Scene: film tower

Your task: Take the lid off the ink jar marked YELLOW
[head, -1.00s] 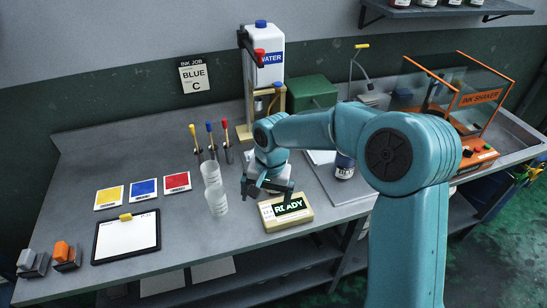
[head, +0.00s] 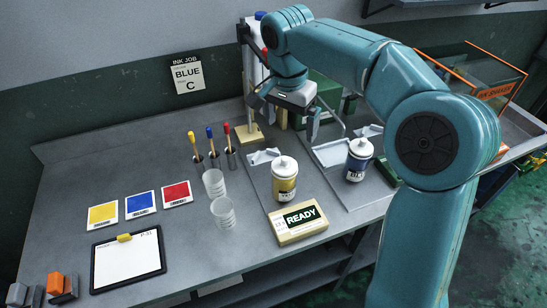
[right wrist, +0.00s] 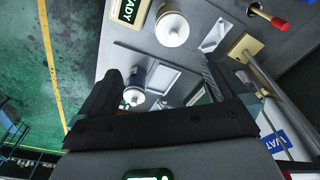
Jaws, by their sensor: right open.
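The yellow ink jar (head: 284,188) stands upright on the bench behind the READY box, with its white knobbed lid (head: 284,166) on top. It also shows near the top of the right wrist view, with its white lid (right wrist: 172,29) toward the camera. A blue-labelled jar (head: 357,162) with a white lid stands to its right. My right gripper (head: 286,112) is open and empty, raised above and behind the yellow jar, apart from it. Its two dark fingers frame the lower middle of the right wrist view (right wrist: 168,90). My left gripper is out of view.
The READY box (head: 297,224) is in front of the yellow jar. Clear cups (head: 223,213) and coloured-handled tools in holders (head: 212,157) stand to its left. The tall stand (head: 250,110) and water container are close behind my right gripper. The left bench has cards and a clipboard (head: 128,262).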

